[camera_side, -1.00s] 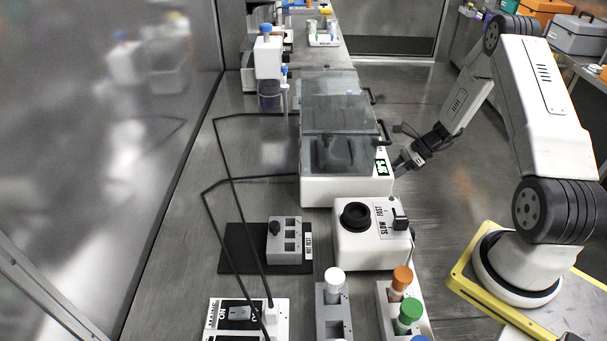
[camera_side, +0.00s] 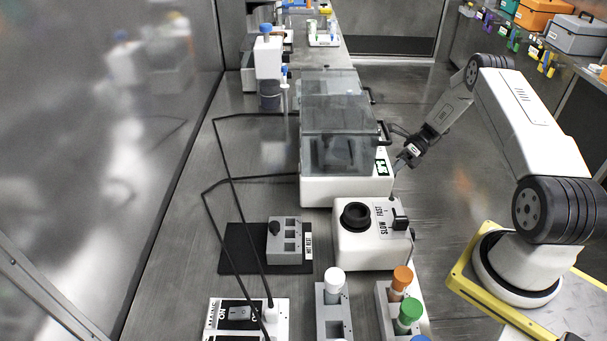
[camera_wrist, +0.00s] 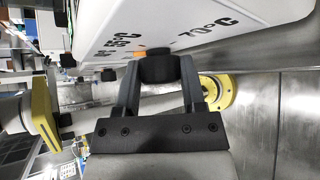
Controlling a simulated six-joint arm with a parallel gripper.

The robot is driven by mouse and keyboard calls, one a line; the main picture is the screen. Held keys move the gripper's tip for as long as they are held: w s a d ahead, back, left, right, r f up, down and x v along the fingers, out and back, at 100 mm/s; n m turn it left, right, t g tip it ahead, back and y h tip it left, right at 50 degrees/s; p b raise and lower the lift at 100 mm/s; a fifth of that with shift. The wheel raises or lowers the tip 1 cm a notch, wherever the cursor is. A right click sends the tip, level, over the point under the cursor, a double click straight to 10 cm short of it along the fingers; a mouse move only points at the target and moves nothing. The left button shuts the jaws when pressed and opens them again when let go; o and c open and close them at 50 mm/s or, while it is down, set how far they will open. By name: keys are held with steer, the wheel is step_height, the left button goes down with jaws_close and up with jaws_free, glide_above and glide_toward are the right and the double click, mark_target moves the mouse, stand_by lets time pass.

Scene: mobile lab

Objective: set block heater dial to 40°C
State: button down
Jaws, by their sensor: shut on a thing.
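A small orange patch shows at the dial's left edge. My gripper (camera_wrist: 158,72) is shut on the dial, one finger on each side. The dial's pointer cannot be made out. In the side view my gripper (camera_side: 401,162) is at the heater's right side; the dial is hidden there.
A white mixer (camera_side: 352,250) marked SLOW and FAST stands in front of the heater. Tube racks (camera_side: 388,310) with capped tubes are nearer the camera. A grey switch box (camera_side: 290,256) and black rods are at left.

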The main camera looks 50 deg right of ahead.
steer(key=shift+y, duration=0.3)
steer(key=shift+c, duration=0.9)
jaws_free()
steer(key=shift+d+r, duration=0.1)
steer(key=shift+d, duration=0.05)
steer(key=w+v, duration=0.1)
steer(key=v, duration=0.6)
steer(key=shift+s+d+r, duration=0.15)
steer(key=shift+s+d, duration=0.05)
steer(key=shift+s, duration=0.25)
steer(key=shift+a, duration=0.1)
